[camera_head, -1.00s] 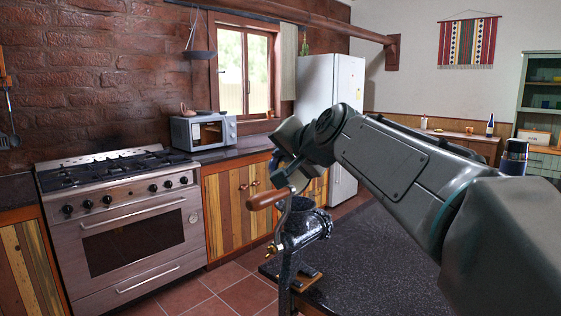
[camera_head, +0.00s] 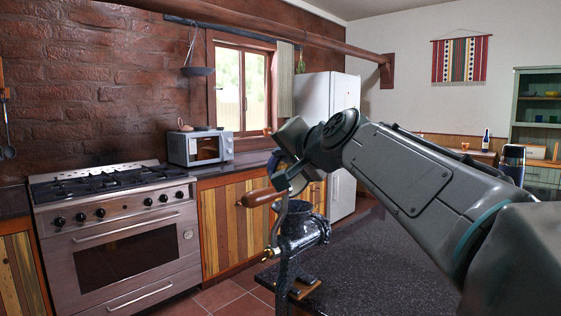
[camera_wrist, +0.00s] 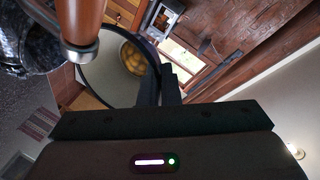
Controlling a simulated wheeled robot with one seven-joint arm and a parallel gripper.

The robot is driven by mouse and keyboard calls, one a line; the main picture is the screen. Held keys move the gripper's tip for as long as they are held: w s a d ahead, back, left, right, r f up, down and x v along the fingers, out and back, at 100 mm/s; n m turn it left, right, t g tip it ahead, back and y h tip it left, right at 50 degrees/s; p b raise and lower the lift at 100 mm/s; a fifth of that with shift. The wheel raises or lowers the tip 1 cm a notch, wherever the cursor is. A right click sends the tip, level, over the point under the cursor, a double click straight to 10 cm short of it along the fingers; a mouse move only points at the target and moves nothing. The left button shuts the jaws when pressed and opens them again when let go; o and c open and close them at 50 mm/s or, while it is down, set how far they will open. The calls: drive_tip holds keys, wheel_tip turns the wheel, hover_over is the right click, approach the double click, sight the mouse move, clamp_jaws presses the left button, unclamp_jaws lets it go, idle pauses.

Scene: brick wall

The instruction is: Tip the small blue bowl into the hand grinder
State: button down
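The hand grinder (camera_head: 300,233) is a dark speckled metal grinder clamped at the edge of the dark counter. Its crank has a wooden handle (camera_head: 262,197). In the wrist view, the grinder body (camera_wrist: 28,38) is at the left edge and the wooden handle (camera_wrist: 82,22) is close to the camera. The small bowl (camera_wrist: 103,78) holds yellowish-brown pieces (camera_wrist: 133,57) gathered at one side. My gripper's fingers (camera_wrist: 159,86) appear shut on its rim. In the head view, my wrist is above the grinder and hides most of the bowl; a little blue shows there.
The counter (camera_head: 375,265) is mostly clear to the right of the grinder. A steel stove (camera_head: 125,240) and a microwave (camera_head: 200,148) stand along the brick wall. A dark flask (camera_head: 511,162) and a bottle (camera_head: 486,140) stand at the right.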

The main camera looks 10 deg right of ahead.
sight(271, 159)
drive_tip(key=shift+s+d+f+m+t+y+b, duration=0.1)
drive_tip(key=shift+s+d+m+t+y+b, duration=0.3)
drive_tip(key=shift+b, duration=1.8)
drive_tip(key=shift+s+d+n+t+b, duration=0.15)
drive_tip(key=shift+s+t+b, duration=0.55)
drive_tip(key=shift+b, duration=1.5)
drive_tip(key=shift+d+t+b, duration=0.1)
drive_tip(key=shift+t+b, duration=0.2)
drive_tip(key=shift+b, duration=0.2)
drive_tip(key=shift+w+r+p, duration=0.15)
drive_tip(key=shift+r+p, duration=0.15)
drive_tip(key=shift+p, duration=0.35)
